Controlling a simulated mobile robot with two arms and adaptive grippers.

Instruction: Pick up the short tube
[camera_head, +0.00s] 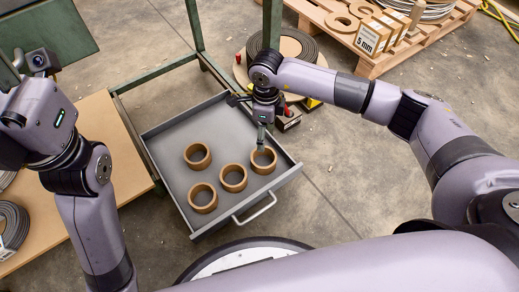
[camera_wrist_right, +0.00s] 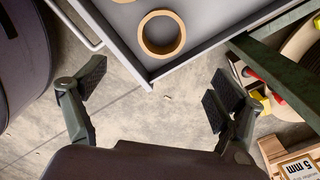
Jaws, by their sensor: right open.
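Several short brown tubes stand on end, like rings, in a grey drawer (camera_head: 165,146). One tube (camera_head: 264,169) is at the drawer's right side; the others are a left-rear tube (camera_head: 197,164), a middle tube (camera_head: 233,186) and a front tube (camera_head: 203,207). All look alike in height. My right gripper (camera_head: 262,142) is open and empty at the right-side tube, partly covering its far rim. In the right wrist view, my right gripper (camera_wrist_right: 156,98) has its fingers spread, with one tube (camera_wrist_right: 161,54) ahead beyond the drawer corner. My left gripper's fingers cannot be made out at the left edge.
The drawer's wall (camera_wrist_right: 200,62) and handle (camera_head: 255,209) lie close to my right gripper. A green metal frame (camera_head: 195,25) rises behind the drawer. A pallet (camera_head: 375,65) with boxes and rings stands back right. A brown board (camera_head: 110,150) lies left.

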